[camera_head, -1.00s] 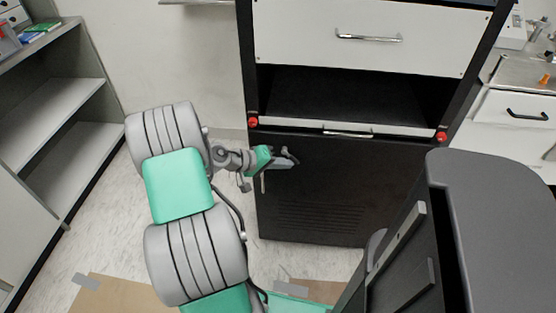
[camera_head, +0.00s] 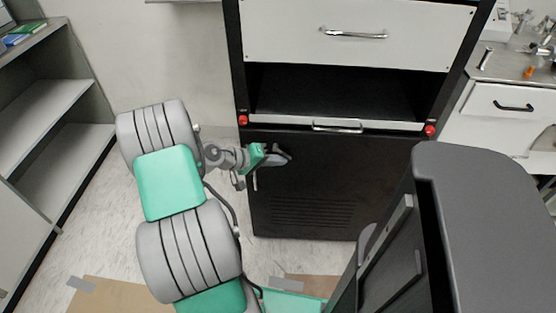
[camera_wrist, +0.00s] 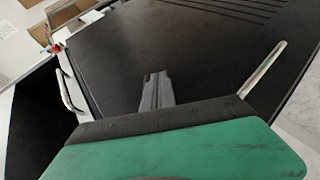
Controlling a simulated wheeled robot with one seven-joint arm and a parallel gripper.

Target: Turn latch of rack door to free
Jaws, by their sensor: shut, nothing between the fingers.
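The black rack door (camera_head: 330,185) is the closed lower panel of the rack, with slotted vents; it fills much of the wrist view (camera_wrist: 200,50). A slim metal latch (camera_head: 255,180) hangs roughly upright near the door's left edge. In the wrist view the latch (camera_wrist: 264,70) is a pale bar to the right of the fingers, with a visible gap between them. My gripper (camera_head: 287,154) is in front of the upper left of the door, above and right of the latch. In the wrist view its grey fingers (camera_wrist: 155,88) are together and empty. Whether they touch the door is unclear.
Above the door are a tray with a metal handle (camera_head: 337,127), red knobs (camera_head: 243,120) at both sides, an open bay and a white drawer (camera_head: 350,30). Shelves (camera_head: 60,110) stand left and a counter (camera_head: 500,105) right. Cardboard (camera_head: 110,293) lies on the floor.

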